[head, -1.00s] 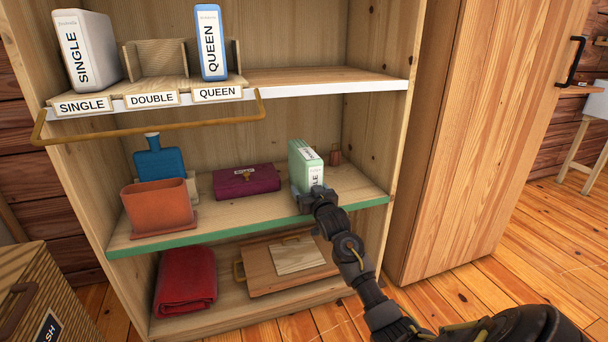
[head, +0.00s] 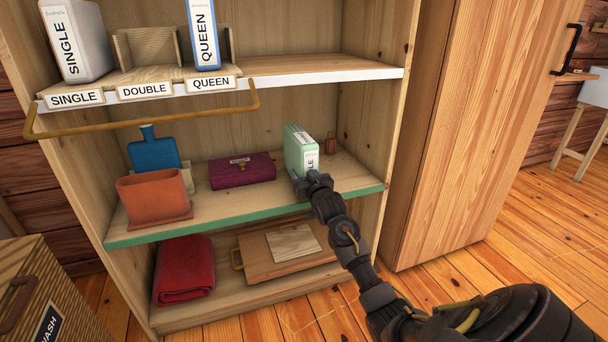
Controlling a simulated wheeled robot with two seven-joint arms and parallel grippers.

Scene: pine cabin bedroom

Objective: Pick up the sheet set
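The sheet set is a pale green box (head: 297,149) standing upright on the middle shelf (head: 245,205), right of centre. Its white spine label is partly hidden; only the end of a word, "LE", shows. My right gripper (head: 312,181) is at the lower front of the box, with its fingers close against the spine. I cannot tell whether the fingers are clamped on the box or only beside it. The box appears to rest on the shelf. My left gripper is not in view.
Above, an empty slot labelled DOUBLE (head: 145,90) lies between SINGLE (head: 75,45) and QUEEN (head: 203,35) boxes, behind a rail (head: 140,124).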

